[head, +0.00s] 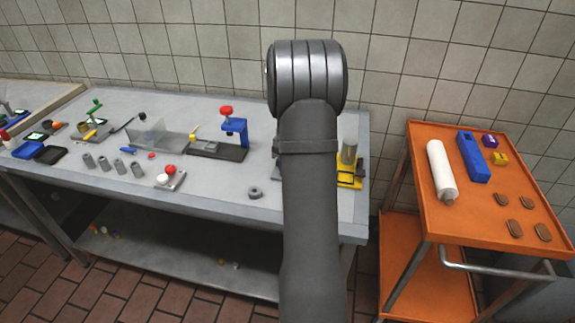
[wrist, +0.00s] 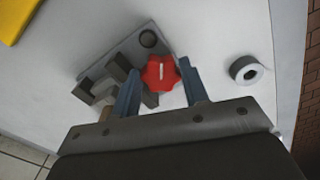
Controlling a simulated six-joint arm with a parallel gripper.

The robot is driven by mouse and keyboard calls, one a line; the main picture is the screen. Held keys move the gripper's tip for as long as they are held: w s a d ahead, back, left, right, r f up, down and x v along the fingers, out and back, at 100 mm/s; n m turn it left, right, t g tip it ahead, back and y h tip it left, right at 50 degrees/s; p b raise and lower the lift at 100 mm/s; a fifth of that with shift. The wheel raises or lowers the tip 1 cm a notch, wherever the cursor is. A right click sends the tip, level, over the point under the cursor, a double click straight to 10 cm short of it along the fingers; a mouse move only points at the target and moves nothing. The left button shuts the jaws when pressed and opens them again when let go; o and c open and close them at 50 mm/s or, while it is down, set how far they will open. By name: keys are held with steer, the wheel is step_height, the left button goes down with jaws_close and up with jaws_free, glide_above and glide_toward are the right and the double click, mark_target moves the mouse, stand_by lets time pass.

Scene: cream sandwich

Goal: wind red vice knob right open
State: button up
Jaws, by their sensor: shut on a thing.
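The red vice knob (wrist: 160,73) is a lobed wheel with a pale line on its face, seen in the wrist view. My gripper (wrist: 160,86) has one finger on each side of the knob and is shut on it. The grey vice (wrist: 122,66) lies beside and behind the knob, with blocky dark jaws at its left and a round dark spot on its plate. In the head view my arm hides the gripper, the knob and most of the vice. I cannot tell how far the vice jaws stand apart.
A grey ring (wrist: 245,70) lies right of the knob on the bench (head: 215,205). A yellow stand (head: 350,172) is near the bench's right end. A blue clamp with a red top (head: 235,130) stands left of my arm. An orange trolley (head: 480,225) stands at right.

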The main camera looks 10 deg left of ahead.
steer(key=n, duration=0.2)
steer(key=shift+w+a+r+n, duration=0.1)
steer(key=shift+n, duration=0.2)
steer(key=shift+a, duration=0.1)
steer(key=shift+w, duration=0.1)
stand_by(0.9)
steer(key=o, duration=1)
steer(key=shift+r, duration=1.65)
steer(key=shift+s+d+r, duration=0.1)
steer(key=shift+r, duration=0.45)
steer(key=shift+s+d+r, duration=0.1)
steer(key=shift+r, duration=7.6)
